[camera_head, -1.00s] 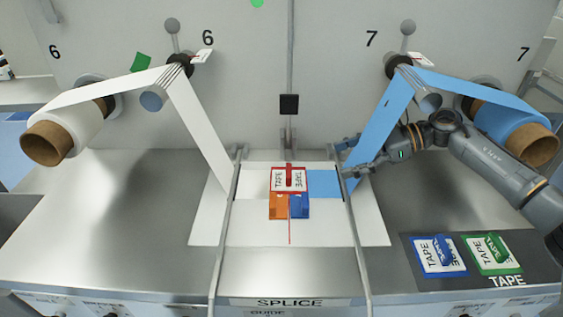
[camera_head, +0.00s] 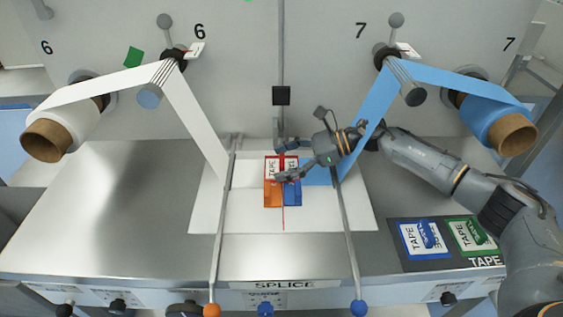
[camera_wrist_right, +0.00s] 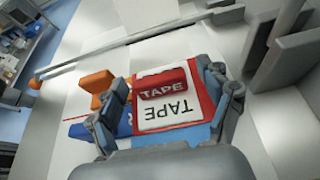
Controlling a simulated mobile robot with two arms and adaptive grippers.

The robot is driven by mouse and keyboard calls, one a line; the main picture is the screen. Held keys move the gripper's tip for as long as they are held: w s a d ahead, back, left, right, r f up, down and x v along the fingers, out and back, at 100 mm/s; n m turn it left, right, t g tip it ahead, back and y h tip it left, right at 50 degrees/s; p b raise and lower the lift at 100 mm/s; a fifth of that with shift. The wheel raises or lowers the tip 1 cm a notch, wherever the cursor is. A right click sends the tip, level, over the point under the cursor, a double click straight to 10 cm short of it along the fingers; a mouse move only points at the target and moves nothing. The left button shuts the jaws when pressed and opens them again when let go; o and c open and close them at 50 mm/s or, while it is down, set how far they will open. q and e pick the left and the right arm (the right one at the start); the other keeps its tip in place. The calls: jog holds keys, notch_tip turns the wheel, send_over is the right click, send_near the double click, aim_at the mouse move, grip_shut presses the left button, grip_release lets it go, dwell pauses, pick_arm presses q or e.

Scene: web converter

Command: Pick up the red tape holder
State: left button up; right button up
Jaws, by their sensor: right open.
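The red tape holder (camera_head: 271,170), a red-edged white card marked TAPE with a raised red handle, lies on the white splice area at the centre of the bench. It also shows in the right wrist view (camera_wrist_right: 172,112). My right gripper (camera_head: 281,161) is open, with one finger on the far side and one on the near side of the holder. In the right wrist view its fingers (camera_wrist_right: 160,85) flank the card and red handle. I cannot tell whether they touch it. The arm hides the card's right part. My left gripper is not in view.
An orange piece (camera_head: 272,195) and a blue piece (camera_head: 292,193) sit at the holder's near edge. Two metal rails (camera_head: 222,215) flank the splice area. Blue (camera_head: 407,254) and green (camera_head: 468,250) tape holders lie at right. The bench's left side is clear.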

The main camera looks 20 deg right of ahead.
jog(key=shift+a+f, duration=0.1)
jog(key=shift+a, duration=0.1)
jog(key=c, duration=1.3)
